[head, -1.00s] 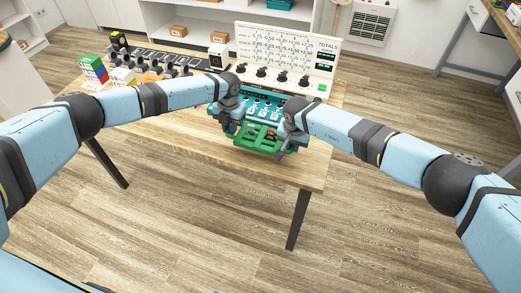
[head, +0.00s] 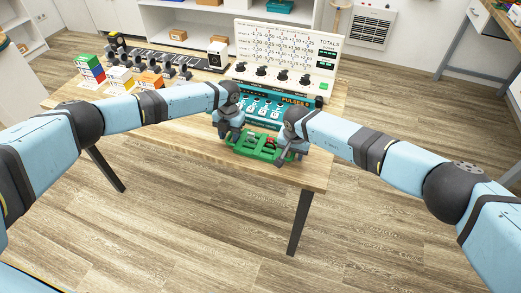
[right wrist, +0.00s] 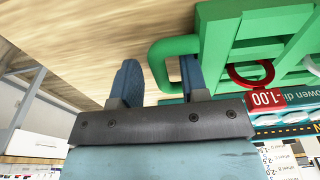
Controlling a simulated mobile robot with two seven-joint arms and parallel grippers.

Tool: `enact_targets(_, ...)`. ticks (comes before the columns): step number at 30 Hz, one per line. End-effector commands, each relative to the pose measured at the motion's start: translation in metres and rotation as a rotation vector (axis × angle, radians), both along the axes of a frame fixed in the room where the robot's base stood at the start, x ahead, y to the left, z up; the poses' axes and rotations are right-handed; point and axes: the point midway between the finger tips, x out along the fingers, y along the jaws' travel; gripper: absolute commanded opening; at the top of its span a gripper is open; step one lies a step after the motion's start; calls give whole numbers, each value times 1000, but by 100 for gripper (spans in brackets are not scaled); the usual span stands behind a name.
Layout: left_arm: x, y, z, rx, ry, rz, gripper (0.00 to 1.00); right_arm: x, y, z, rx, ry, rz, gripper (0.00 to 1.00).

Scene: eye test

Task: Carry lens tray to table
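The lens tray (head: 262,149) is green, with a handle at each end, and sits at the table's (head: 190,133) front edge in the head view. In the right wrist view the tray (right wrist: 222,40) holds a red-rimmed lens (right wrist: 250,75) with a "-1.00" tag. My right gripper (head: 289,153) is at the tray's right end. Its fingers (right wrist: 160,80) stand apart with the green handle between them, and gaps show on both sides. My left gripper (head: 229,137) is at the tray's left end; its fingertips are too small to read. I cannot tell whether the tray touches the wood.
Behind the tray stand a teal box (head: 264,108) marked "PULSES" and a white totals panel (head: 285,55) with dark knobs. Coloured blocks (head: 91,68), white boxes and a dark rack (head: 150,57) stand at the table's left. Open floor lies in front of the table.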

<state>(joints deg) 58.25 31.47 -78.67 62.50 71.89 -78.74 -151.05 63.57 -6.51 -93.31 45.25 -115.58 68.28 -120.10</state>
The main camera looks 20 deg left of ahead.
Motion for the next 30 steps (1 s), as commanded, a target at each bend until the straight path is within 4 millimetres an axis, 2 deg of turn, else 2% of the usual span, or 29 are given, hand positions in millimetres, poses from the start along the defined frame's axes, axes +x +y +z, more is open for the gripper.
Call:
enact_targets(8, 1, -1, 6, -1, -1, -1, 41, 0, 1, 0, 1, 0, 1, 41)
enact_targets(11, 3, -1, 20, -2, -2, -1, 41, 0, 1, 0, 1, 0, 2, 41)
enact_targets(22, 12, -1, 95, -1, -2, -1, 41, 0, 1, 0, 1, 0, 2, 41)
enact_targets(25, 13, -1, 108, 0, -1, 0, 41, 0, 1, 0, 1, 0, 2, 41)
enact_targets(30, 14, -1, 119, 0, 0, 0, 41, 0, 1, 3, 1, -1, 2, 41)
